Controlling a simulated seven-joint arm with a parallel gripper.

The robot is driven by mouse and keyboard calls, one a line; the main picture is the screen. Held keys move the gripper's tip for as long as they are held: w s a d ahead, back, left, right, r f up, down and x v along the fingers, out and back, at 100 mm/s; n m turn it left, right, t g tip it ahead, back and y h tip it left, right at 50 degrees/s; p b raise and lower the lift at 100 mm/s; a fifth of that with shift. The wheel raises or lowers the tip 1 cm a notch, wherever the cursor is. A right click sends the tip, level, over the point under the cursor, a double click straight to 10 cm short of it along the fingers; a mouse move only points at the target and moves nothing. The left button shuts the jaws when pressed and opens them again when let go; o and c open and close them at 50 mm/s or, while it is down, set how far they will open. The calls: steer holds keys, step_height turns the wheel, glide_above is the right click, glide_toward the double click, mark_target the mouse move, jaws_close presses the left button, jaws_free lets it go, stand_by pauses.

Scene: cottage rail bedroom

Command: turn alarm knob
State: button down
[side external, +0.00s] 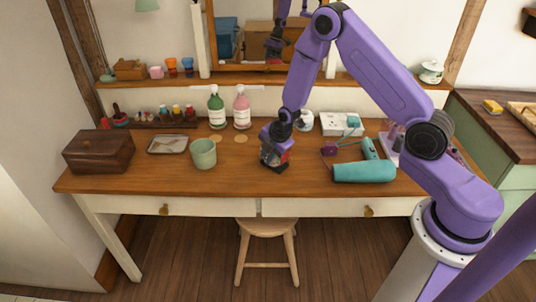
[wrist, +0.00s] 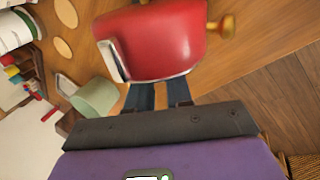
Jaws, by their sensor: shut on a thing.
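A red alarm clock (wrist: 158,42) fills the upper middle of the wrist view, with a pale-rimmed face edge on its left and a brass knob (wrist: 222,27) sticking out on its right. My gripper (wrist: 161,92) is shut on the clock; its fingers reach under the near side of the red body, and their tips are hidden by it. The visible brass knob is apart from the fingers. In the side view, my gripper (side external: 272,148) points down at the clock (side external: 284,158) near the middle of the desk and covers most of it.
The wooden desk (side external: 230,182) holds a green cup (side external: 203,153), a small tray (side external: 167,145) and a brown box (side external: 98,151) on the left. Green and pink bottles stand behind. A teal hairdryer (side external: 364,171) lies on the right. Bare desktop lies in front of the clock.

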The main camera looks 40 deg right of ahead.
steer(key=shift+s+t, duration=0.15)
steer(key=shift+t, duration=0.45)
steer(key=shift+s+f+t, duration=0.25)
steer(key=shift+t, duration=0.85)
steer(key=t, duration=0.3)
steer(key=shift+s+d+f+y, duration=0.1)
steer(key=shift+s+f+y, duration=0.2)
steer(key=t, duration=0.4)
steer(key=shift+s+f, duration=0.1)
steer(key=shift+f, duration=0.25)
steer(key=shift+f+t, duration=0.1)
steer(key=shift+t, duration=1)
steer(key=shift+y, duration=0.3)
steer(key=c, duration=1)
jaws_free()
steer(key=shift+c, duration=0.2)
